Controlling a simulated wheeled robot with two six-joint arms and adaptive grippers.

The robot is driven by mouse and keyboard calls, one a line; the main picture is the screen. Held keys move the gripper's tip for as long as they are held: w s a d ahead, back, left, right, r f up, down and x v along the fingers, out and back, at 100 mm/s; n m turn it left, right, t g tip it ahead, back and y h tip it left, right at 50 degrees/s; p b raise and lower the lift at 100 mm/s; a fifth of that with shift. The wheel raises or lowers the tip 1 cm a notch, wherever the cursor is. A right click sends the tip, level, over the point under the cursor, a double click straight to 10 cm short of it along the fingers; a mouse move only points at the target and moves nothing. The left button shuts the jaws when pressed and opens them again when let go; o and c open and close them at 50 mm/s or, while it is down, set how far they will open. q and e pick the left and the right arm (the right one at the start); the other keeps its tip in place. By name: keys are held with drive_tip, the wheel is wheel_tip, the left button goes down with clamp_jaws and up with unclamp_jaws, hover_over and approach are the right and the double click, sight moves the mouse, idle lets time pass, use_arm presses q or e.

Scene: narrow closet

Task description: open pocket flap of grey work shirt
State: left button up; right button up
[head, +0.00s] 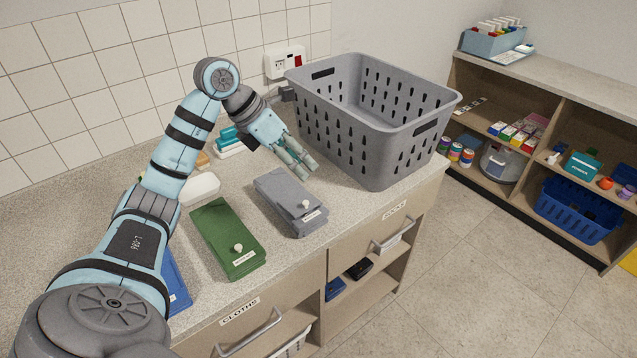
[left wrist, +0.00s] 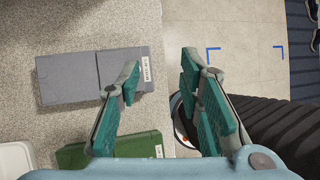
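The grey work shirt (head: 280,195) is a flat folded grey block on the counter, with a pale knob and a small white label at its near end. It also shows in the left wrist view (left wrist: 70,78), its label close beside one fingertip. Its flap appears to lie flat. My left gripper (head: 302,162) is above the counter, just beyond the shirt and beside the basket in the head view. In the left wrist view its fingers (left wrist: 160,85) stand apart with nothing between them. I cannot tell its exact height. My right gripper is not in view.
A green folded piece (head: 222,232) lies left of the grey one, and a blue one (head: 176,282) is partly behind my arm. A large grey basket (head: 385,150) stands at right on the counter. Drawers with handles (head: 392,240) are below the front edge.

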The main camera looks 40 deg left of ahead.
use_arm(q)
drive_tip(key=s+a+g+y, duration=0.1)
drive_tip(key=s+a+y, duration=0.1)
drive_tip(key=a, duration=0.3)
drive_tip(key=b, duration=0.4)
approach(305, 202)
drive_tip(key=f, duration=0.2)
drive_tip(key=shift+w+d+f+n, duration=0.1)
drive_tip(key=shift+d+f+n, duration=0.2)
drive_tip(key=x, duration=0.2)
drive_tip(key=w+x, duration=0.1)
drive_tip(key=x, duration=0.2)
drive_tip(key=shift+a+r, duration=0.1)
drive_tip(key=shift+a, duration=0.05)
drive_tip(key=shift+s, duration=0.25)
drive_tip(key=shift+w, duration=0.1)
clamp_jaws()
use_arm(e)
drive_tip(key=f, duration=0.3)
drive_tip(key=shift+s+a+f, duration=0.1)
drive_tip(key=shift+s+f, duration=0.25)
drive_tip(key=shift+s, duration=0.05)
